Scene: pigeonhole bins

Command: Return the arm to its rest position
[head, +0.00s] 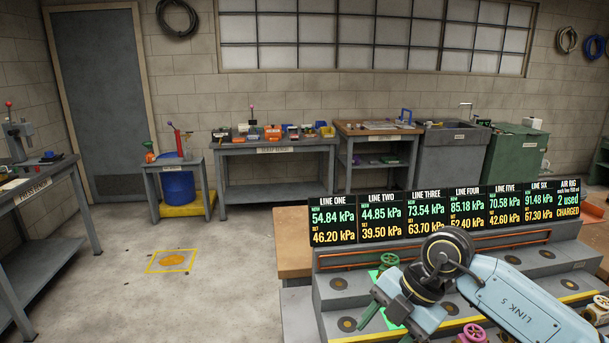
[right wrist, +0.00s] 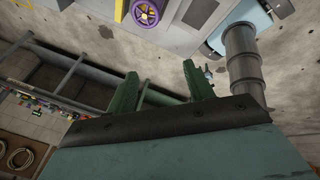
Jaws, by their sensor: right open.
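My right arm comes in from the lower right in the head view, over the grey stepped rig (head: 343,301). Its gripper (head: 384,322) hangs above the rig's left half, with its fingers pointing down and left. In the right wrist view the two green fingers (right wrist: 160,72) stand apart with nothing between them. A green valve wheel (head: 388,260) is just behind the gripper, and a pink one (head: 474,334) is in front of it. A purple wheel (right wrist: 146,12) shows at the top of the wrist view, apart from the fingers. My left gripper is out of view.
A row of display panels (head: 333,218) stands along the rig's back, close behind my right arm. The far wall has a grey workbench (head: 277,150), a sink (head: 452,145) and a green cabinet (head: 513,157). Open floor (head: 215,290) lies left of the rig.

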